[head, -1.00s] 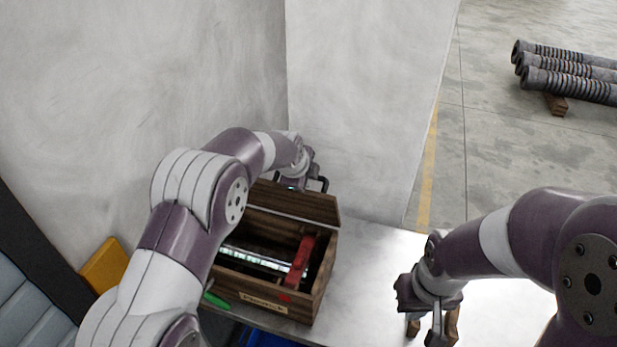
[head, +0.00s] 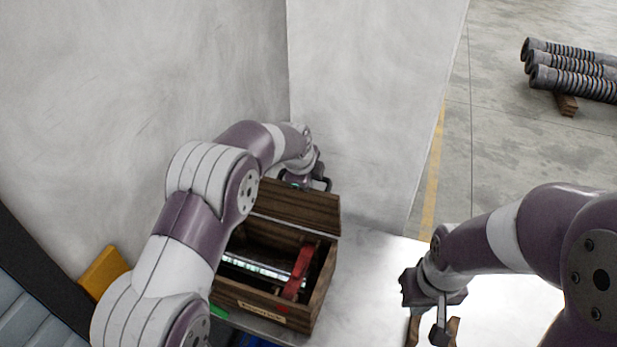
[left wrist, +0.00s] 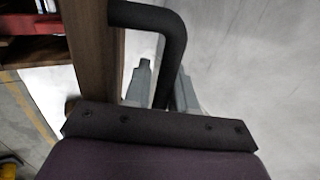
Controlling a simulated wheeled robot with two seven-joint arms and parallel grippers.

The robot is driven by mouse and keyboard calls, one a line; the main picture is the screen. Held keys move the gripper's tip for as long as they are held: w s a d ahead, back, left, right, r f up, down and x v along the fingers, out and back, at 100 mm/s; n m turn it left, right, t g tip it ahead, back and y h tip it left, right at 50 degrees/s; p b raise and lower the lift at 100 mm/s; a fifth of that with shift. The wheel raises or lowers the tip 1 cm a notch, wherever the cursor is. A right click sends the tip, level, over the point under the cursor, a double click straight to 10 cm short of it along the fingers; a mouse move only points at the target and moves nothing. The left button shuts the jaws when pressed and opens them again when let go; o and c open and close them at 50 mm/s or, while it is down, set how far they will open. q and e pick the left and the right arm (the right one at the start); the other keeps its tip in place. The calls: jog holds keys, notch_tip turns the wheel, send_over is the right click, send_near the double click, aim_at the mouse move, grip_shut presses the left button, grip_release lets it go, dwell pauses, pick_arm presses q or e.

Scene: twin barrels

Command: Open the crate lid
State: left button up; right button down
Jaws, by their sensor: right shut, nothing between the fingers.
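The wooden crate (head: 262,304) stands on the pale table, left of centre in the head view. Its lid (head: 300,210) is raised at the back, and the inside shows. In the left wrist view, the dark bar handle (left wrist: 172,50) runs beside the lid's wooden edge (left wrist: 92,50). My left gripper (head: 298,182) is at this handle, with a finger on each side of the bar in the wrist view (left wrist: 163,92). I cannot tell whether the fingers press on it. My right gripper (head: 440,335) is shut and empty, well right of the crate.
A red object (head: 301,268) and a shiny bar (head: 250,266) lie in the crate. Brown wooden pieces (head: 453,330) show by my right gripper. A green object (head: 218,312) is at the crate's front left. Walls stand close behind.

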pick_arm(q)
jog(key=shift+s+a+r+b, duration=0.1)
jog(key=shift+s+r+b, duration=0.1)
jog(key=shift+r+b, duration=0.25)
jog(key=b+v, duration=0.4)
jog(key=v, duration=0.7)
jog(key=shift+s+r, duration=0.15)
jog(key=shift+r, duration=0.15)
jog(key=s+a+f+n+g+b, duration=0.1)
jog(key=s+a+f+n+b, duration=0.1)
jog(key=s+a+f+n, duration=0.2)
jog(key=s+a+f+n+g+y+b, duration=0.1)
jog(key=s+a+f+n, duration=0.4)
jog(key=s+f+n, duration=0.5)
jog(key=s+a+f+n+g+b, duration=0.1)
jog(key=s+a+f+n+b, duration=0.2)
jog(key=s, duration=1)
notch_tip(320, 180, down, 4)
jog(key=a+n, duration=0.2)
jog(key=n, duration=0.2)
jog(key=shift+a+g+y, duration=0.15)
jog(key=shift+g+y, duration=0.15)
jog(key=shift+g, duration=0.1)
